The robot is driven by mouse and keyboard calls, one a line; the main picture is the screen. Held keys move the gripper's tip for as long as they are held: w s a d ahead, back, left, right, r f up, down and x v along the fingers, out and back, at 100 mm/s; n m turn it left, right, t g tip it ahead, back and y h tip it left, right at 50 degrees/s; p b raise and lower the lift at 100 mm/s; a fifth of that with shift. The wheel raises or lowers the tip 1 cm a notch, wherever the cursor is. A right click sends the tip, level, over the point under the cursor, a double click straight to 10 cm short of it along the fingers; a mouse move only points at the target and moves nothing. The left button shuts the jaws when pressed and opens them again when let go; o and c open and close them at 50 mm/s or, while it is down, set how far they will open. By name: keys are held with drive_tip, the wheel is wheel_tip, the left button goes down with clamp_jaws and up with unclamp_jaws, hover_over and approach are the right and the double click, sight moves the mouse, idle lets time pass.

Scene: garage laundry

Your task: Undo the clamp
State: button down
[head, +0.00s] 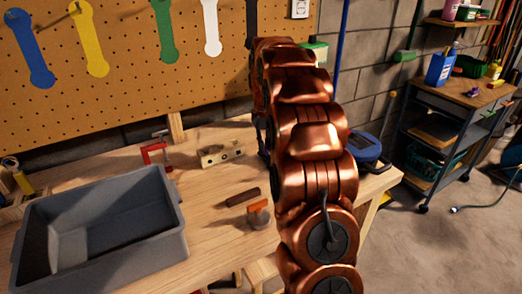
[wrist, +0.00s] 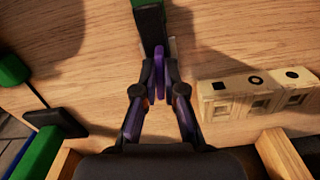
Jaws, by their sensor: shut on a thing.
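My gripper (wrist: 160,88) is shut on a narrow purple piece (wrist: 160,60) in the wrist view. A red C-shaped clamp (head: 155,153) is at the back of the workbench (head: 200,190) in the head view, apart from my arm.
A pale wooden block (head: 220,153) with dark marks and square recesses is right of the fingers in the wrist view (wrist: 255,95). A green bar with a black pad (wrist: 55,122) is at left. A grey bin (head: 165,245) takes up the bench's front left.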

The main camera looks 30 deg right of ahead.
drive_tip(key=shift+f+n+b, duration=0.3)
drive_tip(key=shift+f+n, duration=0.25)
drive_tip(key=shift+n, duration=0.45)
drive_tip(key=shift+s+a+f, duration=0.1)
drive_tip(key=c, duration=1.4)
unclamp_jaws()
drive_tip(key=shift+c, duration=0.2)
drive_tip(key=shift+o, duration=0.9)
drive_tip(key=shift+w+f, duration=0.1)
drive_tip(key=shift+w, duration=0.1)
drive_tip(key=shift+r, duration=0.45)
